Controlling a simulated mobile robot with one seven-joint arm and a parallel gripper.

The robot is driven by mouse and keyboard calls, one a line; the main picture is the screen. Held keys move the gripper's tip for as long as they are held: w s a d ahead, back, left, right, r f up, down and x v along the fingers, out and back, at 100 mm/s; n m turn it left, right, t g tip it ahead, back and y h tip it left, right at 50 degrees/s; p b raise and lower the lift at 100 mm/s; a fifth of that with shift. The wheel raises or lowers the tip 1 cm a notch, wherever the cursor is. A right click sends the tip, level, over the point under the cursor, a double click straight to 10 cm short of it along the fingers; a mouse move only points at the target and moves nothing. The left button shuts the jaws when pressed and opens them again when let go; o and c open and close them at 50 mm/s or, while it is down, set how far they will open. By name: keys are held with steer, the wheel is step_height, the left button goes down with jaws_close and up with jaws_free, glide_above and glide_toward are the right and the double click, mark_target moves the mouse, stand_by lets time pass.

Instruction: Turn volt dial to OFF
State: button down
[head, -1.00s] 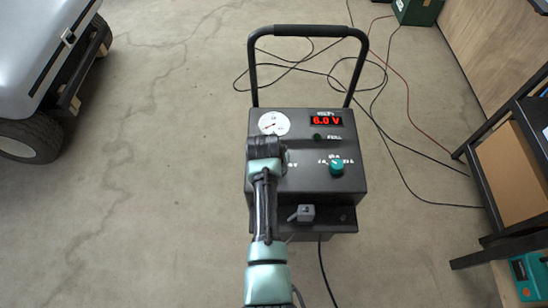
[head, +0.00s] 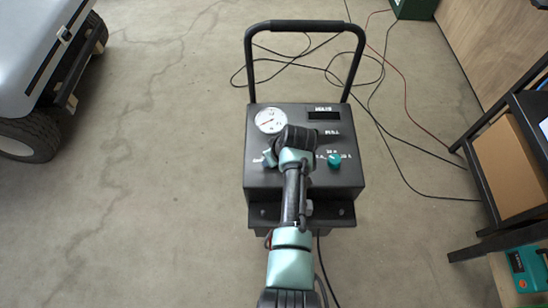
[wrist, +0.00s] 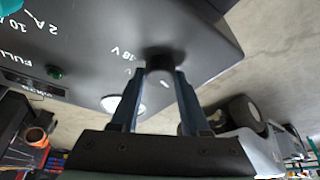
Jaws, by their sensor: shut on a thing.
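The charger (head: 350,180) is a black box with a sloped panel and a tall handle. In the wrist view, the volt dial (wrist: 160,62) is a dark round knob on its panel, with an "18 V" mark beside it. My gripper (wrist: 157,76) has its two blue fingers closed on either side of this dial. In the head view my wrist and arm cover the dial, so its pointer cannot be read. The voltage display (head: 324,115) is dark, with no digits showing.
A teal amp dial (head: 334,160) sits on the panel right of my wrist. A white gauge (head: 270,120) is at the upper left. Cables run over the floor behind. A cart (head: 35,60) stands at the left and a shelf (head: 510,160) at the right.

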stand_by(0.4)
steer(key=shift+c, duration=1.9)
jaws_free()
steer(key=p+v, duration=0.2)
steer(key=v, duration=1.1)
steer(key=shift+w+d, duration=0.1)
